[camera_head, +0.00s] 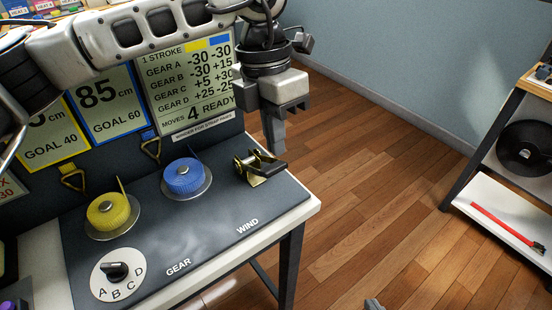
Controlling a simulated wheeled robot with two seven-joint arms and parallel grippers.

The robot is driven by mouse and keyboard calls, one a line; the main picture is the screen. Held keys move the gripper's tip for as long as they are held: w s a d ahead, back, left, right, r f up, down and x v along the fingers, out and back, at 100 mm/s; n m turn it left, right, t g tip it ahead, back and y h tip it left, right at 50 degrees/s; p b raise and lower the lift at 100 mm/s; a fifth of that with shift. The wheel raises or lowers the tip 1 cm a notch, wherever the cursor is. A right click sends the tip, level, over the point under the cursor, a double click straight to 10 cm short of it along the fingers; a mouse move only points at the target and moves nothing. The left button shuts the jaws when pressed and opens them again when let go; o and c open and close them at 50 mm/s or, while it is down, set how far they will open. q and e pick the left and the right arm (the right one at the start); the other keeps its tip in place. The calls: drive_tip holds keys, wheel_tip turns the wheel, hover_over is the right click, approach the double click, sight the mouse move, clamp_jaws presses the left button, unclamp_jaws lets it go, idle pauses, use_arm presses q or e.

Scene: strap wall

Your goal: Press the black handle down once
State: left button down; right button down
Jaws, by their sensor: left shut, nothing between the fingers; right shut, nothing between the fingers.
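The black handle (268,157) belongs to a brass ratchet winder (251,177) on the dark panel, near its far right edge above the WIND label. My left gripper (275,148) points down just behind the handle, its fingertips overlapping the handle's far end in the picture. Its fingers are shut and empty. I cannot tell whether they touch the handle. Only a small grey tip of my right gripper (372,304) shows at the bottom edge; it is shut, well away from the winder.
A blue spool (184,177) and a yellow spool (107,211) sit left of the winder. A gear dial (115,272) points between lettered settings. A display board (188,88) stands behind, reading 4 moves and READY. A shelf (499,190) stands right, across open wooden floor.

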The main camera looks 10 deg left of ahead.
sight(273, 166)
use_arm(q)
wheel_tip(273, 166, up, 6)
drive_tip(key=shift+w+a+r, duration=0.2)
use_arm(e)
drive_tip(key=shift+w+r, duration=0.2)
drive_tip(key=shift+r, duration=0.1)
drive_tip(key=shift+f, duration=0.15)
